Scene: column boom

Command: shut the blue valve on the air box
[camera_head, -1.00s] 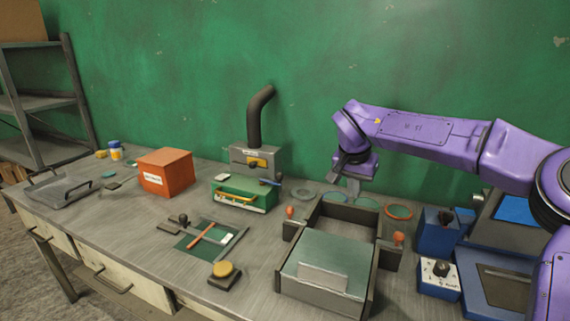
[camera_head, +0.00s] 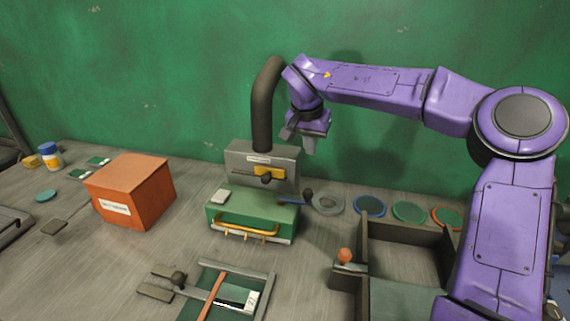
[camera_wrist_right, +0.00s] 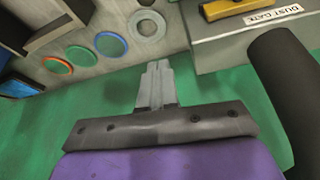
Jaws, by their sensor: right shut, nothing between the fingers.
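The air box appears to be the green box (camera_head: 228,216), with a yellow rail along its front, on the bench in the head view. The blue valve looks like the blue lever (camera_head: 287,201) at its top right, with a dark knob at its right end; it points sideways to the right. My right gripper (camera_head: 310,146) is shut and empty, above and behind the lever, right of the black pipe. In the right wrist view the closed fingers (camera_wrist_right: 157,70) touch nothing visible, and the lever is out of view. My left gripper is not in view.
A grey box (camera_head: 240,162) with a yellow lever, labelled "DUST GATE" in the wrist view, and a black pipe (camera_head: 263,105) stand behind the green box. Rings and discs lie to the right. An orange box (camera_head: 138,190) stands left, an open-topped tray (camera_head: 364,250) front right.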

